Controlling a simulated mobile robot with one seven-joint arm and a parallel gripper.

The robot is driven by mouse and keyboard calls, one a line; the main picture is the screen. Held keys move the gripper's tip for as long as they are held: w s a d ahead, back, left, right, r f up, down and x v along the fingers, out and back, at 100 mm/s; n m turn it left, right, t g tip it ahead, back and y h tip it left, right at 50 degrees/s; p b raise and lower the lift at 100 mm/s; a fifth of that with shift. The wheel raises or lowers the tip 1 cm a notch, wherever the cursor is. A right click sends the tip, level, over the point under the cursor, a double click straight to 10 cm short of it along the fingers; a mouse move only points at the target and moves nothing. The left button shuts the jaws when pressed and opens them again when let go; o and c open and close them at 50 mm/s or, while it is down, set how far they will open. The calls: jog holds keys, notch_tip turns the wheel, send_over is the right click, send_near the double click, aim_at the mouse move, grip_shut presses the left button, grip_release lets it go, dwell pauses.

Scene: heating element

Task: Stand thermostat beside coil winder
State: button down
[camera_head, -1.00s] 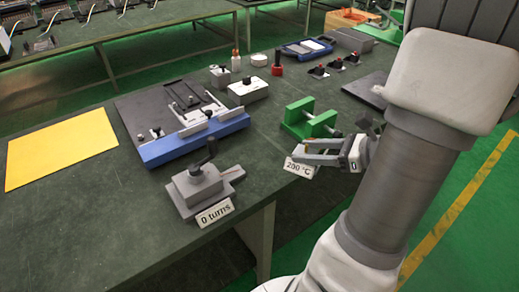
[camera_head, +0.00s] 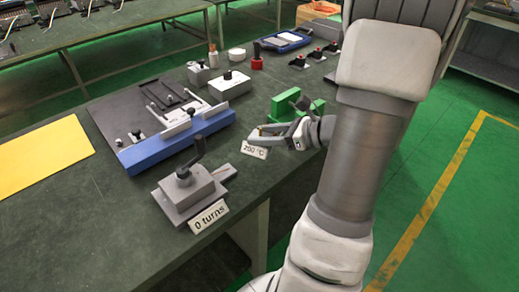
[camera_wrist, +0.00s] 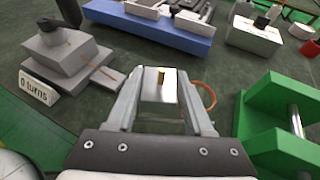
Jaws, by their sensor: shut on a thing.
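The thermostat (camera_wrist: 157,88), a small pale box with a brass stem and an orange wire, is between my gripper's fingers. Its "200 °C" label (camera_head: 254,150) faces the front in the head view. My gripper (camera_head: 272,134) is shut on it, near the table's front edge and right of the coil winder. The coil winder (camera_head: 187,187) is a stepped grey block with a dark crank and a "0 turns" label; it also shows at the upper left of the wrist view (camera_wrist: 68,56). A gap separates the two. Whether the thermostat touches the table is unclear.
A green fixture (camera_head: 290,107) stands right of my gripper, close behind it. A blue-edged board (camera_head: 175,143) lies behind the coil winder, with a white box (camera_head: 230,86) farther back. A yellow sheet (camera_head: 38,156) lies far left. Bare tabletop lies between winder and thermostat.

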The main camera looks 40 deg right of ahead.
aim_at(259, 156)
jog(key=shift+w+f, duration=0.45)
jog(key=shift+w, duration=0.25)
jog(key=shift+f+b, duration=0.75)
jog(key=shift+f, duration=1.15)
jog(key=shift+f, duration=0.2)
jog(key=shift+c, duration=1.4)
grip_release()
jog(key=shift+r, duration=0.1)
